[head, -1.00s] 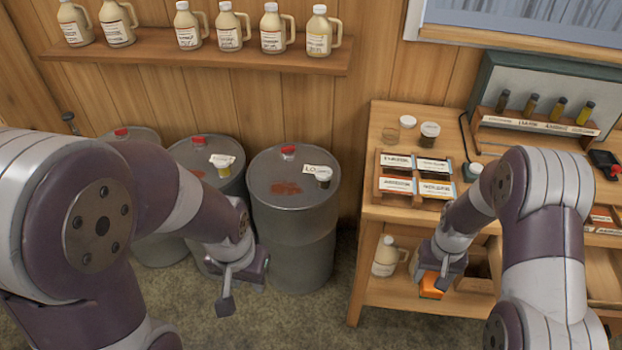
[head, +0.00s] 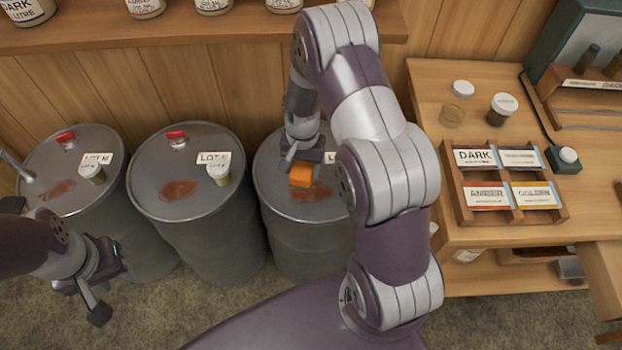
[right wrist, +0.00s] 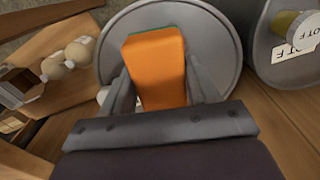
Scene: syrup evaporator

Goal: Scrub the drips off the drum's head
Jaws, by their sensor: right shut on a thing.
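Three grey drums stand in a row, the left drum (head: 95,165), the middle drum (head: 215,150) and the right drum (head: 272,185). Each head bears a red-brown drip patch: left (head: 55,190), middle (head: 178,190), right (head: 322,190). My right gripper (head: 302,168) is shut on an orange sponge (head: 302,177) over the right drum's head, beside and partly covering its patch. Contact with the head cannot be told. The right wrist view shows the sponge (right wrist: 155,70) between the fingers before a drum head (right wrist: 220,50). My left gripper (head: 112,292) is open and empty, low in front of the left drum.
Small sample jars (head: 218,172) and lot cards stand on the drum heads, and red caps (head: 176,137) sit near the back. A jug shelf (head: 230,40) overhangs behind. The wooden bench (head: 500,235) at right holds a label rack (head: 510,215) and jars.

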